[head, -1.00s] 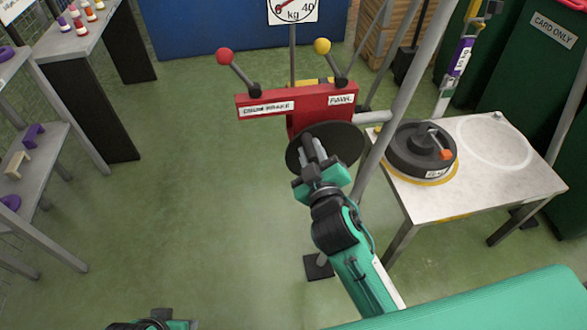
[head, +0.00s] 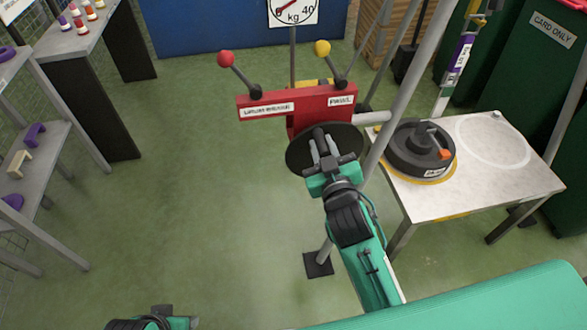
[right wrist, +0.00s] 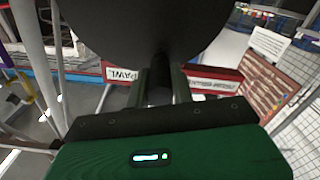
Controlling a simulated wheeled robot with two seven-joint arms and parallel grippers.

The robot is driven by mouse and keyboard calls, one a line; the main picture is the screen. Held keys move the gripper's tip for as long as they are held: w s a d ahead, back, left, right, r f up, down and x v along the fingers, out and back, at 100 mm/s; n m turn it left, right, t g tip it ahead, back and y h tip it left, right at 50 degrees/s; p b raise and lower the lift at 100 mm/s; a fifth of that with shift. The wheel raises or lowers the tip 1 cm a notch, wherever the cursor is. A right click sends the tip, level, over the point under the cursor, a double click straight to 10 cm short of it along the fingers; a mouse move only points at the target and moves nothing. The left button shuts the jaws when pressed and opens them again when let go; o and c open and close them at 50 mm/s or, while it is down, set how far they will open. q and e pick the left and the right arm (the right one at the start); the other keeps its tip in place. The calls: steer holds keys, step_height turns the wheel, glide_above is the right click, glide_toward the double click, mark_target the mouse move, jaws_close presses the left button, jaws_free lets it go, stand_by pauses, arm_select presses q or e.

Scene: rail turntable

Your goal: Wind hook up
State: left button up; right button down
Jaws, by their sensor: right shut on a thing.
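The red winch body (head: 310,101) stands in the middle of the head view, with a red-knobbed lever (head: 226,59) and a yellow-knobbed lever (head: 322,47) on top. A dark round crank disc (head: 350,143) is on its near face. My right gripper (head: 323,150) is at the disc, shut on the dark crank handle (right wrist: 159,80), which shows between the fingers in the right wrist view. The fingers hide much of the handle in the head view. My left gripper (head: 158,320) is only partly in view at the bottom edge. I cannot make out the hook.
A pale table (head: 480,190) to the right holds a black round weight (head: 418,150). A slanting grey post (head: 402,90) stands between winch and table. A kg dial (head: 293,10) is at the top. Shelves (head: 50,180) line the left. The green floor left of the winch is clear.

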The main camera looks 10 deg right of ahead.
steer(key=shift+d+r, duration=0.1)
steer(key=shift+r, duration=0.1)
steer(key=shift+d+r+m+p, duration=0.2)
steer(key=shift+d+m+p, duration=0.35)
steer(key=shift+d+m, duration=0.5)
steer(key=c, duration=1)
jaws_free()
steer(key=shift+f+m, duration=0.15)
steer(key=shift+m, duration=0.2)
steer(key=shift+a, duration=0.1)
steer(key=s, duration=0.8)
steer(key=shift+f, duration=0.1)
